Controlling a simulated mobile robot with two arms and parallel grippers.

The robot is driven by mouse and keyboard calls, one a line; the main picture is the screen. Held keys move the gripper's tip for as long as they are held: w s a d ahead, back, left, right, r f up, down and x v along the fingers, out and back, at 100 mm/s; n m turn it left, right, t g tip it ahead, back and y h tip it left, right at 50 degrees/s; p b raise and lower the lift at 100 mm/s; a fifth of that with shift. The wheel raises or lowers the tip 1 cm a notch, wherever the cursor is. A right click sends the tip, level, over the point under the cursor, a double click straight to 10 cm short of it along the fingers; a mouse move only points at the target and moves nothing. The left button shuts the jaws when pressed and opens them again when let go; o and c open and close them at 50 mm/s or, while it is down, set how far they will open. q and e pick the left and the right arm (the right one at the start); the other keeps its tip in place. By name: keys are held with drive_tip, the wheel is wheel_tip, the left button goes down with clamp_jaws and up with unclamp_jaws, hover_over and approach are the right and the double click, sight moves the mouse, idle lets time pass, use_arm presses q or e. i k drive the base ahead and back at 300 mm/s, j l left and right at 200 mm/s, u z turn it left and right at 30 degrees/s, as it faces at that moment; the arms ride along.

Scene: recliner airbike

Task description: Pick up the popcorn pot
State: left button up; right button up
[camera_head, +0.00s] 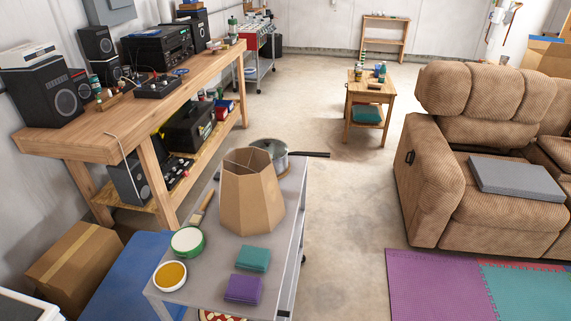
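The popcorn pot (281,161) appears to be the round metal pot with a lid and a long dark handle. It stands at the far end of a grey metal cart (213,264). Its handle points right, past the cart's edge. A tall brown cardboard holder (250,200) with dividers stands in front of the pot and hides much of its left and lower side. Neither of my grippers shows in the head view.
On the cart are a green-rimmed round container (187,241), an orange-topped one (171,275), a teal stack (253,258) and a purple stack (244,288). A wooden workbench (150,120) stands left, a brown recliner (480,160) right. Floor between cart and recliner is clear.

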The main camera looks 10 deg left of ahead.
sight(278, 149)
drive_tip(key=i+l+u, duration=0.15)
drive_tip(key=l+u, duration=0.15)
drive_tip(key=l, duration=0.55)
drive_tip(key=l+u, duration=0.25)
drive_tip(key=l, duration=0.55)
drive_tip(key=i+l+u, duration=0.25)
drive_tip(key=i+l, duration=0.2)
drive_tip(key=i+l+u, duration=0.3)
drive_tip(key=l, duration=0.35)
drive_tip(key=i+j, duration=0.05)
drive_tip(key=i, duration=0.05)
